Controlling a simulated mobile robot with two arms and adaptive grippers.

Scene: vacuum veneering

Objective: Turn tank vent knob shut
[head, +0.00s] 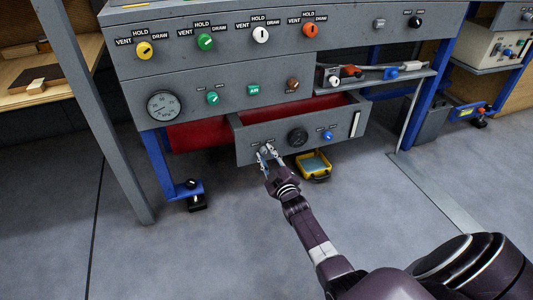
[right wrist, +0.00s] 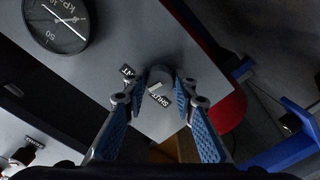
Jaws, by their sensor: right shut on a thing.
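The tank vent knob (right wrist: 160,76) is a grey round knob on a grey panel in the right wrist view. A white mark shows on it, and "SHUT" and a partly hidden "VENT" label sit beside it. My right gripper (right wrist: 158,88) has its blue-padded fingers on either side of the knob and is shut on it. In the head view my right gripper (head: 268,156) is at the left part of the low grey panel (head: 250,148) and hides most of the knob. I cannot tell exactly where the mark points. My left gripper is not in view.
A black dial gauge (head: 298,137) and a blue knob (head: 328,135) are on the same panel. Red tank (head: 195,136) shows behind it. A yellow tray (head: 313,167) sits below. The upper panel carries a row of coloured knobs, including a green one (head: 205,41). Floor in front is clear.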

